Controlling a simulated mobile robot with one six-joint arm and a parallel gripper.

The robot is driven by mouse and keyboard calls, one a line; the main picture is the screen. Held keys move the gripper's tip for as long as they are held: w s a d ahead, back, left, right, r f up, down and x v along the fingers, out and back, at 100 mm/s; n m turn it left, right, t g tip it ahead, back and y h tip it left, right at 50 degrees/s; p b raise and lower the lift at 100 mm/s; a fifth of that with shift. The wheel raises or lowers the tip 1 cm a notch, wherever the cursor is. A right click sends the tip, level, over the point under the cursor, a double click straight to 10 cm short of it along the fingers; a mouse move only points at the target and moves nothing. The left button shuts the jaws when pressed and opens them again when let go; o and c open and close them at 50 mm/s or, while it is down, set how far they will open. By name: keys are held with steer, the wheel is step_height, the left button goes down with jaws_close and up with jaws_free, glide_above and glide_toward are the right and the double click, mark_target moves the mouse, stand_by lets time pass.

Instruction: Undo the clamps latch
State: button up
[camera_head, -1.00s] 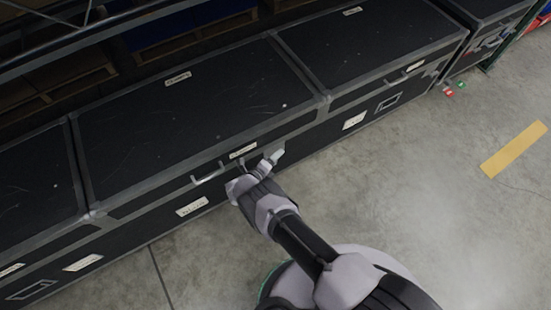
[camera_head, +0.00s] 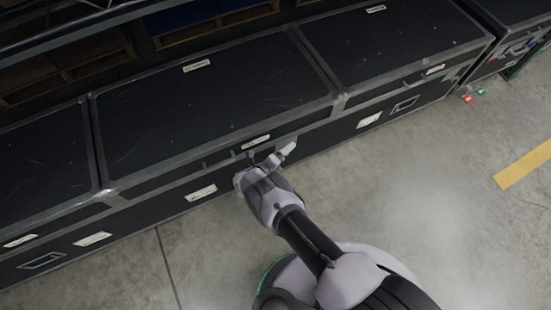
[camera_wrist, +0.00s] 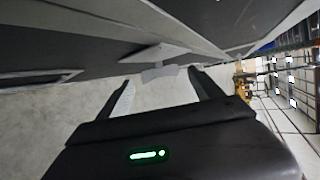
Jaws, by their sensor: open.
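The clamp latch (camera_wrist: 160,55) shows in the wrist view as a grey lever sticking out from the side of a black case, with a flat pale tab (camera_wrist: 160,73) at its end. My gripper (camera_wrist: 164,82) is open, its two fingers apart on either side below the tab. The tab appears just beyond the fingertips, in line with the gap; I cannot tell whether anything touches. In the head view my gripper (camera_head: 272,155) is at the front face of the middle black case (camera_head: 215,100), under a white label. The latch is hard to make out there behind the gripper.
More black cases adjoin on the left (camera_head: 45,160) and right (camera_head: 390,45). Pallets and a rack (camera_head: 95,60) stand behind.

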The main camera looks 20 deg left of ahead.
steer(key=p+v, duration=0.5)
steer(key=v, duration=1.1)
steer(key=shift+a, duration=0.1)
